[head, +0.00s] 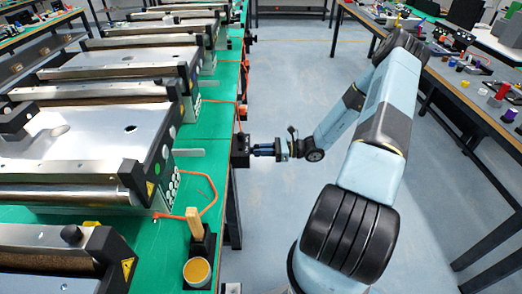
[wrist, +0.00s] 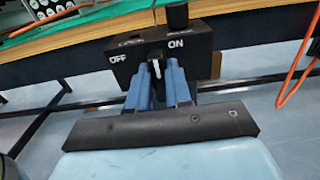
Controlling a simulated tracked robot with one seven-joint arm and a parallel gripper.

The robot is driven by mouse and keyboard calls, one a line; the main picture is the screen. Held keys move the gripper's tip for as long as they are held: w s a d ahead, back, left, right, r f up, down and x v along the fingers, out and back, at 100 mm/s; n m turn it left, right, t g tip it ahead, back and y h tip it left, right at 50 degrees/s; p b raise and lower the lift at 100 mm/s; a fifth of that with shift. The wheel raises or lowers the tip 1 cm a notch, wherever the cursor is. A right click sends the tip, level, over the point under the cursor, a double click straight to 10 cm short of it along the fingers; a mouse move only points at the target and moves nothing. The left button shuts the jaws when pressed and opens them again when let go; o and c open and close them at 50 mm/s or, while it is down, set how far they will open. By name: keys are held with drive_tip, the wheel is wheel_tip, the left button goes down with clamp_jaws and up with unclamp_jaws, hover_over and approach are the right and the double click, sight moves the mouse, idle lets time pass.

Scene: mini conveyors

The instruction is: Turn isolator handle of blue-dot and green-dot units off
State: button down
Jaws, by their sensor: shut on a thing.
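A black isolator box (head: 240,151) is mounted at the green bench's edge. In the wrist view its face (wrist: 200,43) reads OFF on the left and ON on the right. Its handle (wrist: 157,64), with a white mark, stands roughly upright between the two labels. My gripper (wrist: 160,72) has its blue fingers closed on both sides of the handle; it also shows in the head view (head: 255,150). The conveyor unit beside the box has a small dot (head: 165,152) that looks green. I cannot make out a blue dot.
Further isolator boxes (head: 242,112) sit along the bench edge, with orange cables (head: 207,192) on the green top. A wooden-handled tool (head: 195,222) and a yellow-topped cup (head: 197,271) stand nearer. Open floor (head: 290,100) separates this bench from the right table (head: 480,110).

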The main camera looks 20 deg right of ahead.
idle(0.4)
drive_tip(key=shift+s+a+f+n, duration=0.1)
drive_tip(key=shift+s+f+n, duration=0.05)
drive_tip(key=shift+n, duration=2.85)
drive_tip(key=shift+s+a+f+n, duration=0.1)
drive_tip(key=shift+n, duration=2.9)
drive_tip(key=shift+s+f+n, duration=0.15)
drive_tip(key=shift+n, duration=2.85)
drive_tip(key=shift+s+f, duration=0.1)
drive_tip(key=c, duration=1)
unclamp_jaws()
drive_tip(key=shift+c, duration=0.2)
drive_tip(key=shift+d, duration=0.15)
